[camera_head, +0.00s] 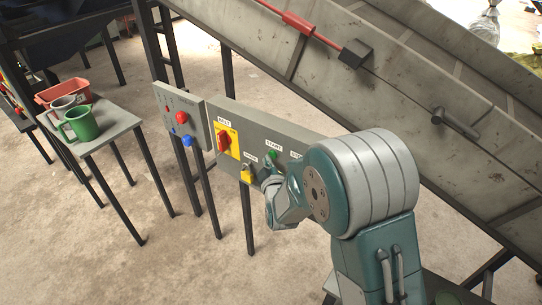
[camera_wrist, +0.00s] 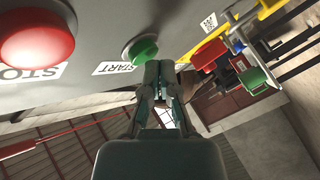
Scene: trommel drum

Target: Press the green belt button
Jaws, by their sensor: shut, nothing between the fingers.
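The green button (camera_head: 273,154) sits on the grey belt panel (camera_head: 228,113), by a START label. In the wrist view the green button (camera_wrist: 140,48) shows at top centre, left of my fingertips. My gripper (camera_head: 267,180) is in front of the panel, just below the green button in the head view. In the wrist view my gripper (camera_wrist: 159,68) has its fingers together and empty, with the tips by the button's right edge. I cannot tell whether they touch it. The red STOP button (camera_wrist: 37,34) is farther left in the wrist view; my arm hides it in the head view.
Another panel (camera_head: 180,112) stands farther left. A small table holds a green mug (camera_head: 81,124). The sloping conveyor (camera_head: 420,110) rises behind the panel.

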